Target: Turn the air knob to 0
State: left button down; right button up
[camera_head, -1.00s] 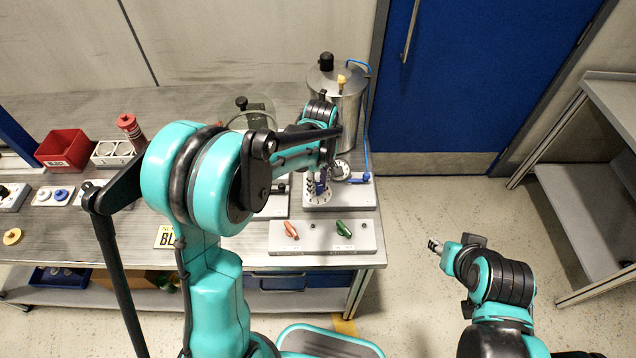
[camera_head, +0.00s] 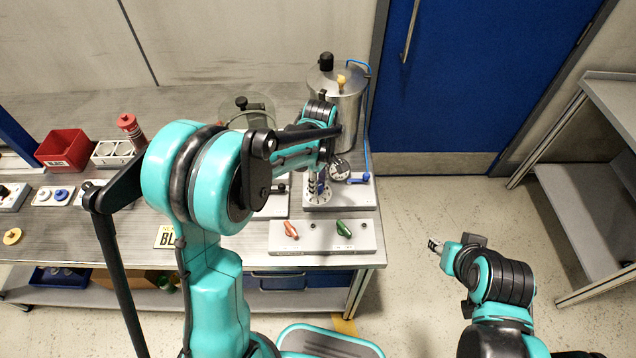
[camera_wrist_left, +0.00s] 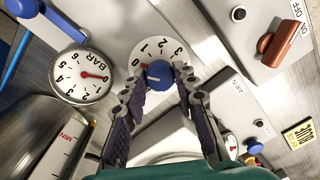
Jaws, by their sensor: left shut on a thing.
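The air knob (camera_wrist_left: 160,74) is a round blue knob with a white pointer mark, on a white dial plate (camera_wrist_left: 147,50) numbered 0 to 3 and beyond. In the left wrist view, the fingertips of my left gripper (camera_wrist_left: 160,82) are on both sides of the knob, shut on it. In the head view, my left gripper (camera_head: 318,187) points down at the grey panel, and mostly hides the knob. The pressure gauge (camera_wrist_left: 83,76) beside it, marked BAR, has its red needle at 0. My right gripper (camera_head: 435,246) hangs over open floor, away from the bench; its opening is too small to tell.
A steel drum (camera_head: 345,108) stands behind the panel. A blue lever (camera_head: 358,180) is close to the gauge. In front sits a grey switch box (camera_head: 315,243) with orange (camera_head: 291,230) and green (camera_head: 343,229) handles. A red bin (camera_head: 64,149) is at the left.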

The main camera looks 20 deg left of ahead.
aim_at(319, 185)
pick_arm(q)
jog(key=c, duration=1.2)
grip_release()
jog(key=shift+o, duration=0.2)
jog(key=shift+r, duration=0.1)
notch_tip(319, 185, up, 12)
jog(key=shift+w, duration=0.2)
jog(key=shift+s, duration=0.1)
jog(key=s+a+m+t, duration=0.2)
jog(key=s+m+t, duration=0.5)
jog(key=s+m, duration=0.7)
jog(key=s, duration=0.3)
jog(key=shift+a+f+m+t, duration=0.25)
jog(key=shift+a+m+t, duration=0.05)
jog(key=shift+a+m, duration=0.1)
